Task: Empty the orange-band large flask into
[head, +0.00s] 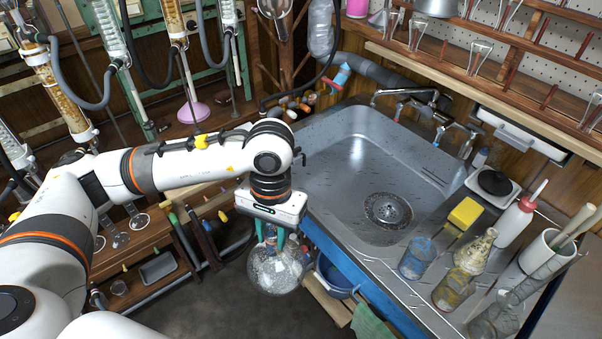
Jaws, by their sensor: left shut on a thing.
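A large round clear glass flask (277,272) hangs below my left gripper (275,238). The gripper's teal fingers are shut on the flask's neck. The flask looks upright, with its round body below the fingers. It is in the air in front of the sink counter's left front edge, not over the basin. An orange band cannot be made out, as the fingers partly hide the neck. I cannot tell whether there is liquid in the flask. My right gripper is not in view.
A steel sink (345,165) with a drain (388,210) lies to the right and is empty. A blue-tinted beaker (417,258), a yellow-tinted beaker (453,290), a yellow sponge (465,213) and a wash bottle (515,220) stand on the right counter. Glass columns and hoses stand at back left.

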